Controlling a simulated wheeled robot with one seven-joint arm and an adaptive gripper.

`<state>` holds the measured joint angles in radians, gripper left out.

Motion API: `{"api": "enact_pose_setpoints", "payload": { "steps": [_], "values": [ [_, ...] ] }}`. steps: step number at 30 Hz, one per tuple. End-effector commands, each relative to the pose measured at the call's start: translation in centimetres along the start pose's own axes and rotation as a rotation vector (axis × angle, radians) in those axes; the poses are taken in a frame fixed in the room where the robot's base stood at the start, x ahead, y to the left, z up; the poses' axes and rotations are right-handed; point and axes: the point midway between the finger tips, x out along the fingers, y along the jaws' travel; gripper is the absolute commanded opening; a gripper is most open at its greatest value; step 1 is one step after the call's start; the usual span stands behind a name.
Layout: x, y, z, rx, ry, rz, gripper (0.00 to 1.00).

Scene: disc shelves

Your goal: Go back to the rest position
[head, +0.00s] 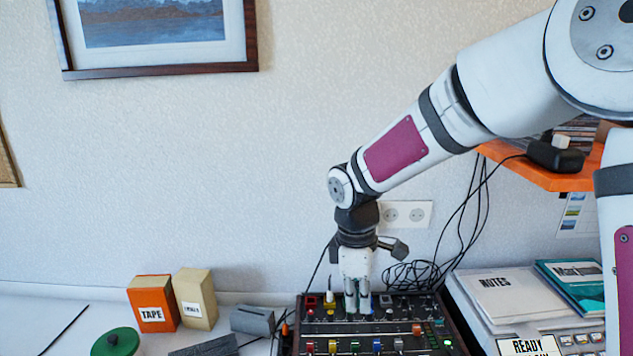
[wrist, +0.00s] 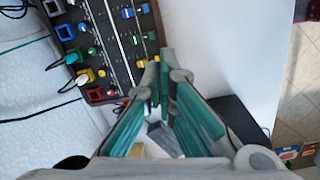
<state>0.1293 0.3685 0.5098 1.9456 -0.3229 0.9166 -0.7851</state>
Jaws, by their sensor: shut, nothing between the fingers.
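My gripper (head: 358,305) points straight down over the back part of a dark mixing console (head: 460,340) in the head view. Its fingers are together with nothing between them. In the wrist view my gripper (wrist: 160,72) shows as two teal-lined fingers meeting at the tips, near the edge of the console (wrist: 112,45) with its coloured knobs and sliders. I cannot tell whether the fingertips touch the console.
An orange box marked TAPE (head: 152,302) and a beige box (head: 195,298) stand left of the console. A green round object (head: 116,343) is in front. Notebooks (head: 510,294) lie right. An orange shelf (head: 535,172) and hanging cables (head: 470,205) are at the right.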

Motion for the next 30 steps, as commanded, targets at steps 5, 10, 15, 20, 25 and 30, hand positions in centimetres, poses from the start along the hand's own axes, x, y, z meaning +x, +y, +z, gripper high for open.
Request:
{"api": "enact_pose_setpoints", "payload": {
  "steps": [5, 10, 15, 20, 25, 30],
  "values": [
    [-3.8, -2.0, 3.5, 0.180, -0.027, 0.063, 0.00],
    [-6.8, -4.4, 6.7, 0.361, -0.027, 0.114, 0.00],
    [-9.3, -7.2, 9.6, 0.544, -0.004, 0.158, 0.00],
    [-11.2, -10.1, 12.0, 0.720, 0.037, 0.191, 0.00],
    [-12.6, -13.3, 14.2, 0.904, 0.104, 0.214, 0.00],
    [-13.2, -16.7, 16.0, 1.083, 0.190, 0.218, 0.00]
  ]
}}
